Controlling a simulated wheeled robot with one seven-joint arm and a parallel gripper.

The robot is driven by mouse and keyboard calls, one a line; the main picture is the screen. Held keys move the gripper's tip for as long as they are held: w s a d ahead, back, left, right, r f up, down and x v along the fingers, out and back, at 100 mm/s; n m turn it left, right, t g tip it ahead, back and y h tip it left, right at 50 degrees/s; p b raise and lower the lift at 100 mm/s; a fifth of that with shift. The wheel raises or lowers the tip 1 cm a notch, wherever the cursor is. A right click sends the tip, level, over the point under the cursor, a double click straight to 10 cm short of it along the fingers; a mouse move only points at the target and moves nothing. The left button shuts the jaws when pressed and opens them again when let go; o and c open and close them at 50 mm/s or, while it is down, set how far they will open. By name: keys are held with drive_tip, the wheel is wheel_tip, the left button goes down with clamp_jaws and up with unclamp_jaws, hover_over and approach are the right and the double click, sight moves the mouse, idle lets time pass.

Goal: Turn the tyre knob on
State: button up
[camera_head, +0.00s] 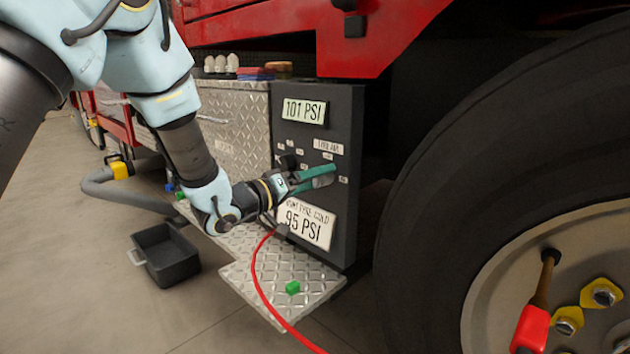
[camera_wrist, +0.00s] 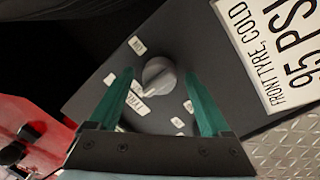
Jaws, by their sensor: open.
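A round grey knob (camera_wrist: 160,77) with a raised grip bar sits on a dark grey panel (camera_wrist: 100,85), ringed by small white labels. The bar slants toward the lower left. Some labels are too small to read surely, so I cannot confirm which knob this is. My gripper (camera_wrist: 158,72) is open, its two green fingers on either side of the knob; I cannot tell whether they touch it. In the head view my gripper (camera_head: 334,174) is at the panel (camera_head: 350,120) front, and its fingers hide the knob there. A dark round knob (camera_head: 289,162) shows left of the fingers.
A 101 PSI display (camera_head: 304,111) is above, and a 95 PSI card (camera_head: 306,224) hangs below. The large tyre (camera_head: 440,170) stands close on the right.

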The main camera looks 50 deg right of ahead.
clamp_jaws()
idle(0.6)
drive_tip(key=shift+m, duration=0.3)
drive_tip(key=m, duration=0.3)
drive_tip(key=m+b, duration=0.2)
drive_tip(key=m, duration=0.3)
drive_tip(key=shift+m+y, duration=0.3)
drive_tip(key=m+t+b, duration=0.1)
drive_tip(key=m+b, duration=0.3)
drive_tip(key=shift+m, duration=0.4)
drive_tip(key=shift+m+t+b, duration=0.4)
drive_tip(key=shift+m+b, duration=0.9)
drive_tip(key=shift+m, duration=0.2)
drive_tip(key=shift+s+r, duration=0.1)
drive_tip(key=shift+r, duration=0.05)
